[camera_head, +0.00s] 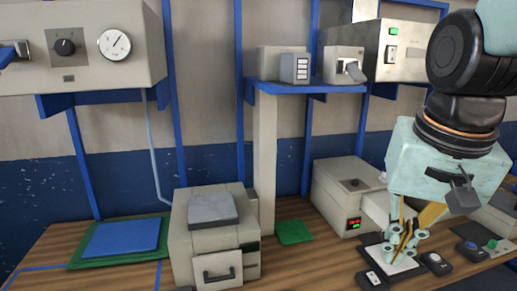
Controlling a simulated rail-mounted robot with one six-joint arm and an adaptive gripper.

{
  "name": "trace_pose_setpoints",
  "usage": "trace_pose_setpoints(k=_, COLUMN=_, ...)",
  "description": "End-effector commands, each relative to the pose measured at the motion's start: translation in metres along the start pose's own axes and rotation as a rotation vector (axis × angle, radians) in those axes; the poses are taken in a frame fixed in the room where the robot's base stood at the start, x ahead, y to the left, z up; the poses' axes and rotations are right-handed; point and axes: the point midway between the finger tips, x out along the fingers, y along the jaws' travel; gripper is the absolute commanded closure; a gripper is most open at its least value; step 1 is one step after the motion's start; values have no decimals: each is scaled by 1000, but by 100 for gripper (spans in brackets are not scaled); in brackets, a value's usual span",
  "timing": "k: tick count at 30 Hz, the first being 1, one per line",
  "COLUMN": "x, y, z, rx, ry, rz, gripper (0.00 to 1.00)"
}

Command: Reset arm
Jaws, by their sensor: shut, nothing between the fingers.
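My arm hangs down at the right of the head view. My gripper (403,245) is at its lower end, pointing down with its fingers together and nothing seen between them. The fingertips are low over a small white pad (406,266) with a dark surround on the wooden bench. I cannot tell whether they touch it.
A beige box (214,244) with a drawer stands at the front centre. A beige machine (338,196) with a red-green display stands left of my gripper. A blue shelf (300,88) holds small devices. Green and blue mats (122,238) lie left.

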Motion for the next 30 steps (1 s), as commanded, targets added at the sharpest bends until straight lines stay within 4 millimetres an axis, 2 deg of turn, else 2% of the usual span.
trace_pose_setpoints(k=9, x=-16, y=3, z=45, rx=-126, ry=35, rz=-18, gripper=100)
trace_pose_setpoints(k=21, x=-26, y=10, z=100, rx=-282, ry=78, rz=-36, gripper=100)
trace_pose_setpoints(k=30, x=-28, y=14, z=122, rx=-350, ry=98, rz=-43, gripper=100)
